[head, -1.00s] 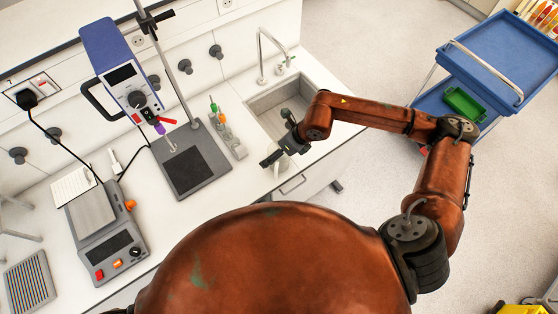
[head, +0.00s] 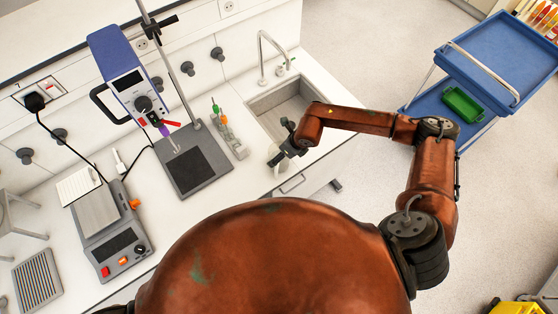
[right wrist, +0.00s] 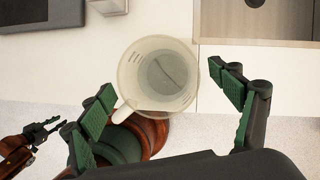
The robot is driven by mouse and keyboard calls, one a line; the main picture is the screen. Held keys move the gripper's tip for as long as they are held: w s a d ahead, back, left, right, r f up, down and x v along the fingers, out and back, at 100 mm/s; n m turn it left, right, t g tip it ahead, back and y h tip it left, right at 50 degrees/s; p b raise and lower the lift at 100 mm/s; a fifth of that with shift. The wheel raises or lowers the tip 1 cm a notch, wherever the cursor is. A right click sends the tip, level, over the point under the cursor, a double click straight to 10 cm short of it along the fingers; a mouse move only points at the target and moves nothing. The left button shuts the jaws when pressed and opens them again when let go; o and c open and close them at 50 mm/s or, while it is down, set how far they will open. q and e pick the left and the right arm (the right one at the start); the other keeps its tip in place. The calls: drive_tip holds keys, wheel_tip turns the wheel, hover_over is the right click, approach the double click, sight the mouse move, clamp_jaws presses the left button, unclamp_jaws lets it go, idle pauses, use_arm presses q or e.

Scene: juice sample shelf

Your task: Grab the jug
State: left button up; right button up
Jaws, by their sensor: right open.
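A translucent measuring jug (right wrist: 158,75) stands upright on the white counter in the right wrist view, its handle at the lower left. In the head view the jug (head: 274,156) is mostly hidden by my right gripper, near the counter's front edge by the sink. My right gripper (right wrist: 165,88) is open, its green-padded fingers on either side of the jug in the picture. I cannot tell whether they touch it. In the head view my right gripper (head: 281,152) is over the jug. What looks like my left gripper (right wrist: 45,130) shows small at the left of the right wrist view, its jaw state unclear.
The sink (head: 287,103) lies just behind the jug. A stirrer stand's base (head: 192,172), a small rack (head: 226,135) and a balance (head: 110,240) stand to the left on the counter. A blue cart (head: 490,65) with a green crate (head: 463,104) is at the right.

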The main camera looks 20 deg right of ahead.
drive_tip(key=c, duration=2.1)
drive_tip(key=shift+c, duration=0.3)
drive_tip(key=shift+r, duration=0.15)
